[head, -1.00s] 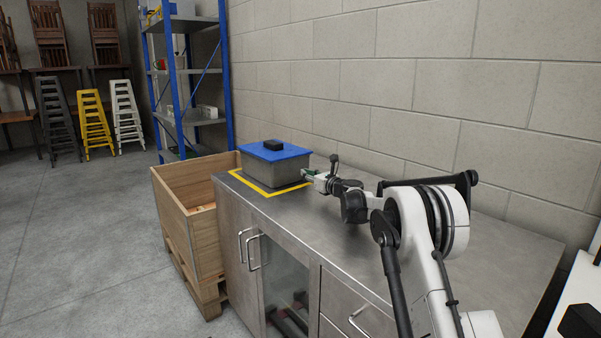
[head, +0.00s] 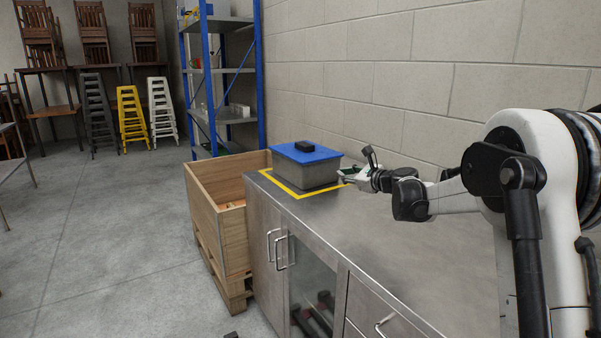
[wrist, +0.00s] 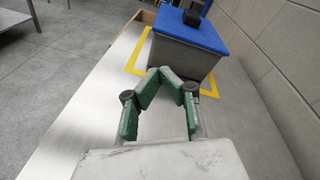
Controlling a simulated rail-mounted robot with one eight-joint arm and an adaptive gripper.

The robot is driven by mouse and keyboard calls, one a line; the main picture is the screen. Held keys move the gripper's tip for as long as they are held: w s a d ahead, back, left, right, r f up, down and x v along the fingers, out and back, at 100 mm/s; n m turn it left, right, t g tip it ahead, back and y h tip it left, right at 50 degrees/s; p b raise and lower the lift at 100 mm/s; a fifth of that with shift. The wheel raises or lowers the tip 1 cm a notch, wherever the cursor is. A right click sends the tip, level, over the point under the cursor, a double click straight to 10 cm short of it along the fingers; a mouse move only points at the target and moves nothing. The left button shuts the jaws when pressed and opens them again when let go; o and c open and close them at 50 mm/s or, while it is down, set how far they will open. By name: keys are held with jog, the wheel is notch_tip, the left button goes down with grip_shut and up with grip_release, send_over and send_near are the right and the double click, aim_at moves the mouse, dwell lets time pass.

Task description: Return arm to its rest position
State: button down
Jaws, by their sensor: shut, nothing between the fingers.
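My gripper (head: 347,173) is shut and empty above the steel counter, just right of a grey bin with a blue lid (head: 307,164). In the wrist view my gripper (wrist: 160,76) has its green-padded fingers meeting at the tips, in front of the bin (wrist: 182,52). The fingertips appear near the bin's near side, and I cannot tell the exact gap. The bin stands upright inside a yellow taped outline, its lid on with a black handle on top. My arm reaches in from the right above the counter.
The steel counter (head: 400,250) is bare along its middle. A block wall (head: 420,80) runs close behind it. A wooden crate (head: 217,230) on a pallet stands left of the counter. Blue shelving (head: 207,80), stacked stools (head: 131,110) and chairs stand farther back. Open floor lies at left.

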jog(key=s+a+r+n+g+h+p, duration=0.1)
jog(key=s+r+n+g+h, duration=0.15)
jog(key=s+n, duration=0.75)
jog(key=s+a+r+n+g+h, duration=0.1)
jog(key=s+a+r+n+g, duration=0.15)
jog(key=s, duration=1.55)
jog(key=s+d+f+n+h, duration=0.1)
jog(key=s+d+f+n, duration=0.1)
jog(key=s, duration=0.7)
jog(key=s+d+f+n+h+p, duration=0.1)
jog(key=s+d+f+n+h, duration=0.1)
jog(key=s, duration=0.8)
jog(key=s+d+f+n+g+h, duration=0.1)
jog(key=s+d+f+n, duration=0.3)
jog(key=s, duration=0.6)
notch_tip(320, 180, down, 2)
jog(key=n+h, duration=0.1)
jog(key=n, duration=0.2)
jog(key=shift+s, duration=0.2)
jog(key=shift+f+h, duration=0.1)
jog(key=shift+h, duration=0.15)
